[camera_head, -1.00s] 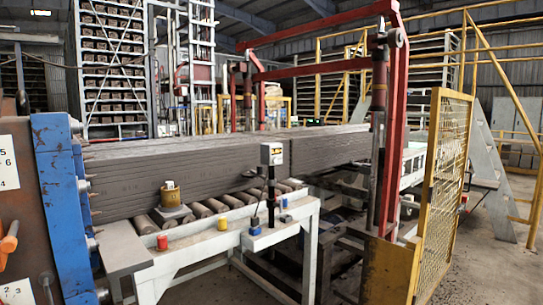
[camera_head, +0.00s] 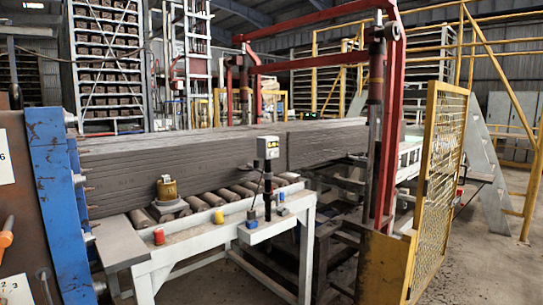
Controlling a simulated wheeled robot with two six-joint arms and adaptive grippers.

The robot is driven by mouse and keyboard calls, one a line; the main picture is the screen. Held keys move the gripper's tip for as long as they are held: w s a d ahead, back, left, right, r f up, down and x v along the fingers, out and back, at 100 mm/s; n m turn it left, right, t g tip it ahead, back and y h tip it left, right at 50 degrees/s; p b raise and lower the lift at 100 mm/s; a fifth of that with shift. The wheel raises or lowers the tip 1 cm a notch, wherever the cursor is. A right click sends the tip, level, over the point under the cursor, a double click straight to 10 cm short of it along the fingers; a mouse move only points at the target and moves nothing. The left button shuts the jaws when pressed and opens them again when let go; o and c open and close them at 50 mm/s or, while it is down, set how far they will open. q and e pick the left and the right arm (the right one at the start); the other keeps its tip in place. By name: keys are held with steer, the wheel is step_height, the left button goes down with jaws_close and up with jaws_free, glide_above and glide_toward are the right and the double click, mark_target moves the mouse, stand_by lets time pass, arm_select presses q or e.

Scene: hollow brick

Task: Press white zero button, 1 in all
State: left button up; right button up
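A small light-grey box (camera_head: 268,147) with a dark face and yellow marks stands on a thin black post near the middle of the view. The post rises from a white shelf (camera_head: 268,229) on the front of the roller table. The box is small in the picture, and I cannot make out a white zero button on it. A brass-coloured cylinder (camera_head: 167,188) stands on a small grey plate to its left, on the rollers. Neither of my grippers is in view.
The white-framed roller table (camera_head: 180,243) carries small red (camera_head: 159,236) and yellow (camera_head: 219,216) pieces. A long grey clay block (camera_head: 120,180) lies behind. A blue post (camera_head: 52,190) and brown panel bound the left; a yellow mesh gate (camera_head: 440,180) stands right. Floor shows at lower right.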

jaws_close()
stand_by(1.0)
